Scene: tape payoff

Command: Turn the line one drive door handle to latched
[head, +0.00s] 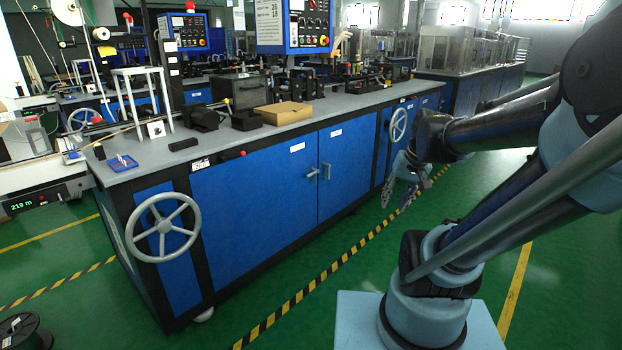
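Two blue cabinet doors (255,190) sit in the front of the long grey-topped machine bench. Each carries a small grey handle by the middle seam. The left handle (312,173) looks slanted close to level, and the right handle (326,170) hangs more upright. The white door labels (297,147) are too small to read, so I cannot tell which is the line one drive door. My gripper (396,199) is right of both handles, apart from them, pointing down in front of the bench's right part. Its fingers look spread, with nothing visible between them.
A large grey handwheel (162,227) sticks out at the bench's left end; a smaller handwheel (398,125) is near my gripper. A cardboard box (283,113) lies on the bench top. A black spool (22,333) is on the floor. Green floor before the doors is clear.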

